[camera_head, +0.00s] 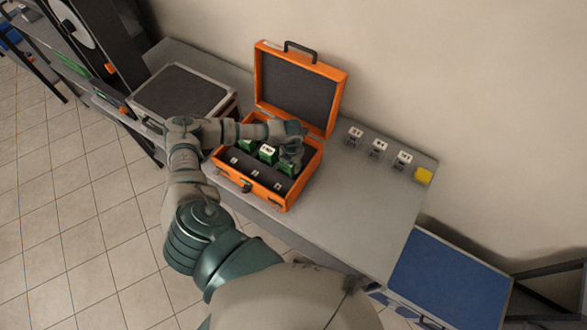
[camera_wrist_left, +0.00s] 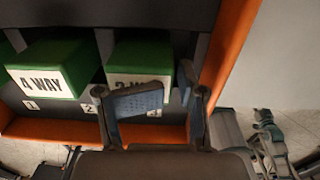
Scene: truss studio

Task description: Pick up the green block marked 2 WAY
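The orange case (camera_head: 257,191) stands open on the table with green blocks in its dark insert. My left gripper (camera_head: 291,160) is over the right part of the case. In the wrist view its fingers (camera_wrist_left: 170,100) are apart, one in front of the label and one near the block's right side; contact cannot be told. My right gripper is out of view.
The case lid (camera_head: 298,88) stands raised at the back. Several small white-and-grey items (camera_head: 378,148) and a yellow block (camera_head: 423,175) line the table's right back, near the wall. A closed grey case (camera_head: 180,92) is at the left.

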